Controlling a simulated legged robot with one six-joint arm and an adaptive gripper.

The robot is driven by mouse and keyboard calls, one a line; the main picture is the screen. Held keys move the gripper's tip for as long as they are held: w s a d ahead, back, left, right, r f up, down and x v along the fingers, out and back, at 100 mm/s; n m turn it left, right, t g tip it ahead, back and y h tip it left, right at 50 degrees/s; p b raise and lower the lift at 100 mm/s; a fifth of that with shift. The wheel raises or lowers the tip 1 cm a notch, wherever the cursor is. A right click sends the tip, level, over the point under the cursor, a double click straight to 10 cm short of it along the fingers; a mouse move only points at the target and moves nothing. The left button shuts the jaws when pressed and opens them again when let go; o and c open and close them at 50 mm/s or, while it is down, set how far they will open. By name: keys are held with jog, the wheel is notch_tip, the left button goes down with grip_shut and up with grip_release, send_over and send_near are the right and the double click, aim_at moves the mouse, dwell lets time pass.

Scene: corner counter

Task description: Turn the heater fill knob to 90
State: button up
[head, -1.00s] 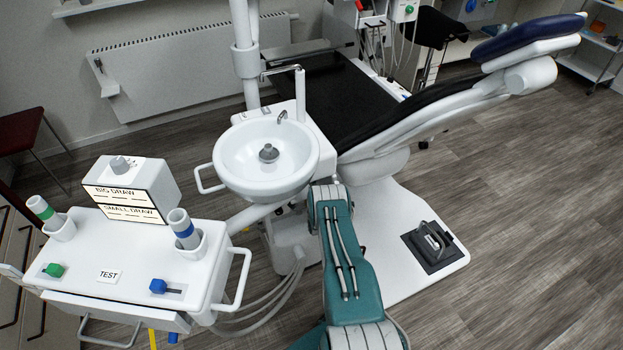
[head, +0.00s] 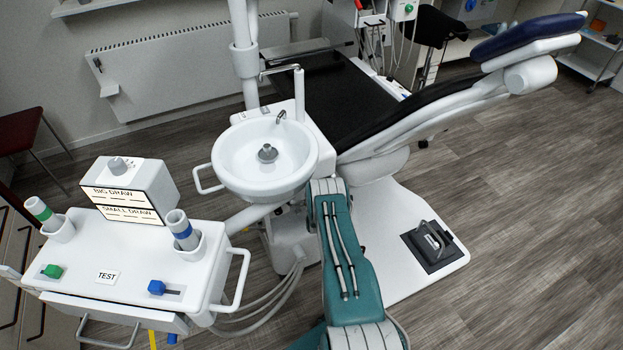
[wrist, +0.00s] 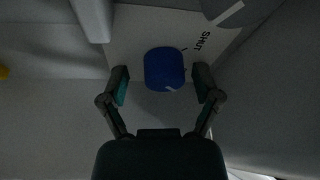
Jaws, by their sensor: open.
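In the wrist view a round blue knob (wrist: 164,67) sits on a pale panel (wrist: 130,30), with a short white mark at its lower edge. The word SHUT is printed on the panel to its upper right. No heater label is readable, so I cannot confirm which knob this is. My gripper (wrist: 161,84) is open, with one finger to the left of the knob and one to the right. I cannot tell whether the fingers touch it. In the head view only my teal arm shows; my gripper is out of view there.
A white cart (head: 130,262) at left carries a box (head: 133,190) marked BIG DRAW and SMALL DRAW, with a grey dial on top, plus green and blue sliders. A white basin (head: 262,180) and dental chair (head: 400,140) stand beyond.

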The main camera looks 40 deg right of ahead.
jog(key=v, duration=1.2)
dwell(0.4)
